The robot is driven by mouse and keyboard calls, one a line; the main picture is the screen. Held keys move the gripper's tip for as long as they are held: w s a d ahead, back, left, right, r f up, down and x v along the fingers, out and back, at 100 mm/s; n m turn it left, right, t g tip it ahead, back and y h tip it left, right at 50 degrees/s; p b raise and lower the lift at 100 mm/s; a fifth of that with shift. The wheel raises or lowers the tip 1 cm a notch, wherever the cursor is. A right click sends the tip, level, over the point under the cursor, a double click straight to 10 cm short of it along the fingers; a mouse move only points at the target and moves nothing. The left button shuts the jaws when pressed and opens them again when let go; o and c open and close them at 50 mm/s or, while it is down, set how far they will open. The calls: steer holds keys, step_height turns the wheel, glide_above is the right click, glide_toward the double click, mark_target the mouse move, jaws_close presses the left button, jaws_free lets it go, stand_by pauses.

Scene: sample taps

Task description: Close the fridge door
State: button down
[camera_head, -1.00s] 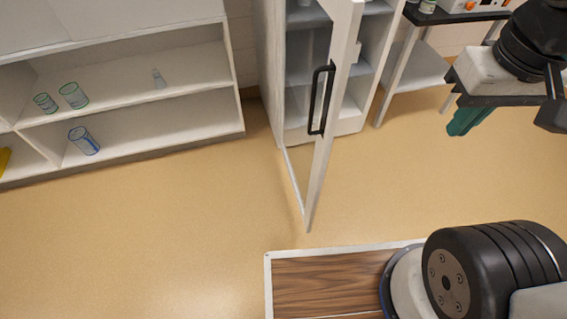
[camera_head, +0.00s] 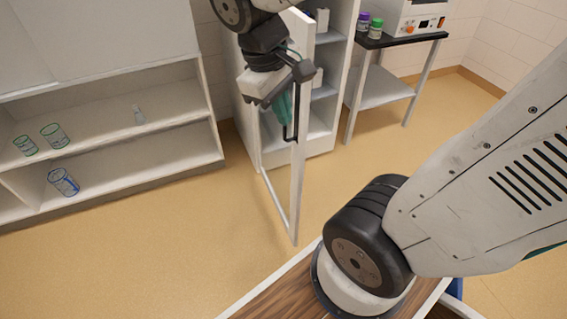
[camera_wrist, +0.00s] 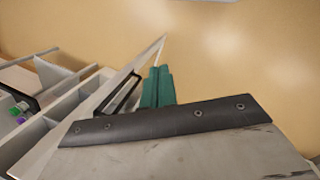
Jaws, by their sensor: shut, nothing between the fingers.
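The fridge door (camera_head: 297,190) stands open, swung out from the white fridge (camera_head: 322,110) toward me. Its black handle (camera_head: 289,134) is partly hidden behind my gripper. My gripper (camera_head: 282,112) has teal fingers, shut and empty. It is at the door's left, handle-side face in the head view. In the wrist view the teal fingers (camera_wrist: 157,88) are just right of the black handle (camera_wrist: 120,95) and the slanting door (camera_wrist: 90,103). I cannot tell whether they touch the door or handle.
A low white shelf unit (camera_head: 110,172) with several glass containers stands at the left. A black-topped table (camera_head: 398,40) with bottles and a device stands right of the fridge. A wooden surface (camera_head: 272,302) lies below, by my arm base. The floor before the door is clear.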

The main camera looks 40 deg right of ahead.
steer(key=w+d+f+n+g+h, duration=0.2)
steer(key=w+f+n+h, duration=0.3)
steer(key=w+f, duration=0.65)
steer(key=n+h, duration=0.1)
steer(key=n, duration=0.6)
glide_toward(296, 165)
step_height(296, 165, down, 4)
steer(key=d, duration=0.1)
steer(key=s+d, duration=0.1)
steer(key=d, duration=0.1)
steer(key=shift+f, duration=0.2)
steer(key=shift+s+d, duration=0.2)
steer(key=shift+d, duration=0.15)
steer(key=shift+d, duration=0.1)
